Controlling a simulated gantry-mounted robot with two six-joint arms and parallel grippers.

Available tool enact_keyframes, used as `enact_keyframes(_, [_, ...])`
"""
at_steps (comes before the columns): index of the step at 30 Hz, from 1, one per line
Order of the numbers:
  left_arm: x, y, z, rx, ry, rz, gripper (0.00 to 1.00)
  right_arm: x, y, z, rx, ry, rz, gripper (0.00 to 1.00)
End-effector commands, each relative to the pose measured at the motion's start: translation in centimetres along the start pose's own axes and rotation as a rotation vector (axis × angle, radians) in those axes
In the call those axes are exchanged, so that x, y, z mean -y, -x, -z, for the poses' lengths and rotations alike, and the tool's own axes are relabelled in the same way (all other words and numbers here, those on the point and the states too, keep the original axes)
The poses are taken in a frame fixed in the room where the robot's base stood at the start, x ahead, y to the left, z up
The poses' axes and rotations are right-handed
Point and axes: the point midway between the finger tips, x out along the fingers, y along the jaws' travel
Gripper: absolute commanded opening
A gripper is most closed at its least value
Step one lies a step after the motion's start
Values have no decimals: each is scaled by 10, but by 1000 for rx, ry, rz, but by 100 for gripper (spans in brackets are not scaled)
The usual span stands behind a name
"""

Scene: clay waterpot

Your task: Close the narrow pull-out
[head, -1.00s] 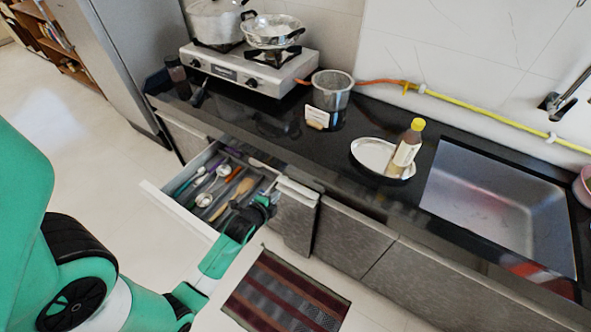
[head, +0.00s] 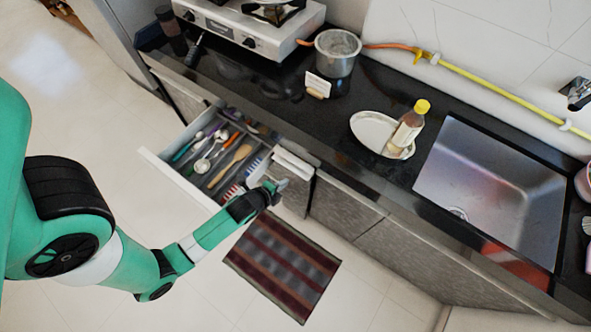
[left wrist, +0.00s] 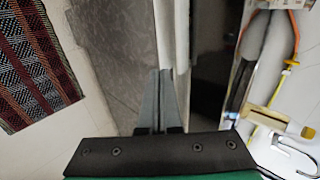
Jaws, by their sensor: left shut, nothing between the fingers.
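The narrow pull-out (head: 297,194) has a grey side panel and a pale top edge. It stands out from the cabinet row, just right of the open utensil drawer. My left gripper (head: 282,185) is at the pull-out's front left end in the head view; I cannot tell whether it touches. In the left wrist view the fingers (left wrist: 160,88) are together with nothing between them, in front of a grey panel (left wrist: 112,45) and a pale vertical edge. The gripper and wrist hide part of the pull-out's front. My right gripper is not in view.
The utensil drawer (head: 158,166) is open beside my left forearm. A striped rug (head: 283,262) lies on the floor below. The black counter (head: 268,103) holds a stove (head: 240,22), a pot (head: 337,55), a plate (head: 366,128) with a bottle (head: 408,130), and a sink (head: 490,190).

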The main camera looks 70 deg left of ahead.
Motion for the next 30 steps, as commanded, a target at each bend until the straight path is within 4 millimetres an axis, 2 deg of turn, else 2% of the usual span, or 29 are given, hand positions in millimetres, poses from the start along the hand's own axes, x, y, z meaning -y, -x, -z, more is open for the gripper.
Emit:
enact_keyframes(1, [-3,-16,0,1,2,2,0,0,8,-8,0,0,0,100])
enact_keyframes(6, [-3,-53,0,1,2,1,0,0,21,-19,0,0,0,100])
enact_keyframes(12, [20,-73,0,1,1,3,0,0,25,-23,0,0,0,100])
enact_keyframes(17, [27,-78,0,1,2,1,0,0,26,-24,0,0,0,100])
enact_keyframes(26, [28,-78,0,1,1,1,0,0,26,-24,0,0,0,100])
enact_keyframes(30, [36,-88,0,0,2,2,0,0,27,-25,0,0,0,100])
